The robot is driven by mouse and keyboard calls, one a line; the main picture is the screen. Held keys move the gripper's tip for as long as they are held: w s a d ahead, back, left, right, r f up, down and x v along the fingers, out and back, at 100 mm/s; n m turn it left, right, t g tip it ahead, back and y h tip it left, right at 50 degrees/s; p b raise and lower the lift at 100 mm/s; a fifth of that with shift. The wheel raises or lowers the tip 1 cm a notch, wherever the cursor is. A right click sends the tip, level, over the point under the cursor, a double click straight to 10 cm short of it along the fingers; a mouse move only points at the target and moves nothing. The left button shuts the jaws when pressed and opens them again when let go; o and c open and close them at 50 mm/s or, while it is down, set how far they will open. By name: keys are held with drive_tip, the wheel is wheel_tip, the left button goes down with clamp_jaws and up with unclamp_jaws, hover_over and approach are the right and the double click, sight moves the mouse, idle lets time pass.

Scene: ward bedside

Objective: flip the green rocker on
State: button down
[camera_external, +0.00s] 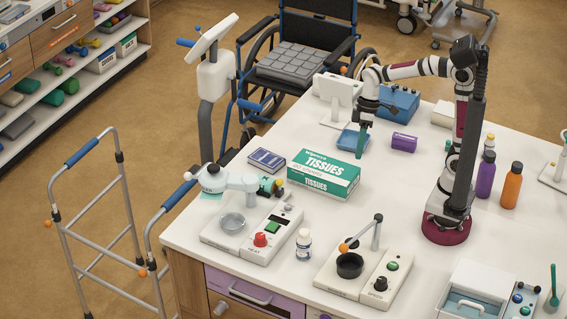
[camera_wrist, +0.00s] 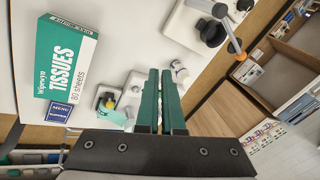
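My gripper (camera_external: 362,150) points down over the back of the table, by a blue tray, well away from the rocker. In the wrist view its two green fingers (camera_wrist: 160,72) lie side by side with only a thin gap and nothing held. The white unit (camera_wrist: 133,90) shows partly behind them there; I cannot make out the rocker.
A tissue box (camera_external: 323,174) stands between my gripper and the unit. Bare table lies between tissue box and my base.

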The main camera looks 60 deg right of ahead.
drive_tip(key=w+a+f+n+y, duration=0.1)
drive_tip(key=w+a+f+n, duration=0.2)
drive_tip(key=w+a+n, duration=0.3)
drive_tip(key=w+a+f+n+y, duration=0.1)
drive_tip(key=w+a+f+n, duration=0.3)
drive_tip(key=w+n, duration=0.3)
drive_tip(key=w+a, duration=0.1)
drive_tip(key=w, duration=0.4)
drive_tip(key=shift+a+f+y, duration=0.15)
drive_tip(key=shift+a+y, duration=0.25)
hover_over(275, 225)
drive_tip(key=d, duration=0.1)
drive_tip(key=f, duration=0.8)
drive_tip(key=shift+s+d+f, duration=0.1)
drive_tip(key=shift+d+f, duration=0.1)
drive_tip(key=shift+f, duration=0.05)
drive_tip(key=shift+d+f, duration=0.15)
drive_tip(key=shift+f, duration=0.5)
drive_tip(key=shift+d+f, duration=0.15)
drive_tip(key=shift+f, duration=0.45)
drive_tip(key=shift+d+f, duration=0.15)
drive_tip(key=shift+f, duration=0.45)
